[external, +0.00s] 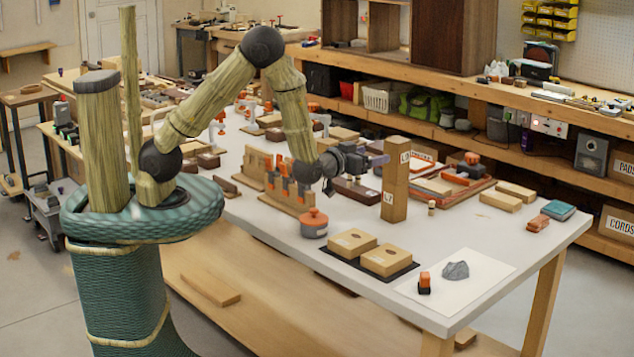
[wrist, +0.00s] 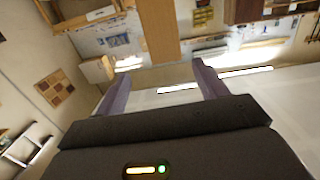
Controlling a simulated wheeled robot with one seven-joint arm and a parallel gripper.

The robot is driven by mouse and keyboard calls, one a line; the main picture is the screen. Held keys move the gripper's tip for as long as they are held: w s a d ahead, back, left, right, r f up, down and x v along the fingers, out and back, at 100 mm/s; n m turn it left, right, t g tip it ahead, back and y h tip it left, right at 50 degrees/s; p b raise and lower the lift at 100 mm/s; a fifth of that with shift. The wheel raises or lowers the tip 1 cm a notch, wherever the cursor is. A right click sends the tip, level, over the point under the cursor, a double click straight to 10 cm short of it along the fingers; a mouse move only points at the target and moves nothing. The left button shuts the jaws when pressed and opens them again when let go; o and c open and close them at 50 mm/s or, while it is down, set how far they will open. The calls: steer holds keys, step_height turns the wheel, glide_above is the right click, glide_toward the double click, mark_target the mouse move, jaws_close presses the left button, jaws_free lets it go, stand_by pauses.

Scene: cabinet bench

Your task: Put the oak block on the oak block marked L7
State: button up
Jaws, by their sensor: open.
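A tall oak column stands upright on the white table in the external view. Its lower part is the oak block marked L7 (external: 392,207). Its upper part looks like another oak block (external: 396,150) with a white label, squarely on top; the seam is too faint to be sure. My gripper (external: 380,160) is open at the left of the upper part, close to it; contact cannot be told. In the wrist view, my gripper's purple fingers (wrist: 160,85) are apart with nothing between them. A tan wooden piece (wrist: 158,30), probably the oak block, shows just beyond the fingertips.
Two light-brown blocks with holes (external: 387,259) lie on a dark mat in front. An orange-lidded pot (external: 314,223) and a wooden rack (external: 286,195) stand left. A small peg (external: 431,208) is right of the column.

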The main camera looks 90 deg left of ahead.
steer(key=s+d+f+m+g+h, duration=0.2)
steer(key=s+d+m+g+h, duration=0.5)
steer(key=s+d+h, duration=0.6)
steer(key=s+m+g+y, duration=0.1)
steer(key=s+g, duration=0.2)
steer(key=s, duration=0.7)
steer(key=shift+m, duration=0.4)
steer(key=shift+w, duration=0.1)
steer(key=w+p+v, duration=0.1)
steer(key=p+v, duration=0.6)
steer(key=shift+w+r+p, duration=0.35)
steer(key=shift+r+p, duration=0.05)
steer(key=shift+r, duration=0.05)
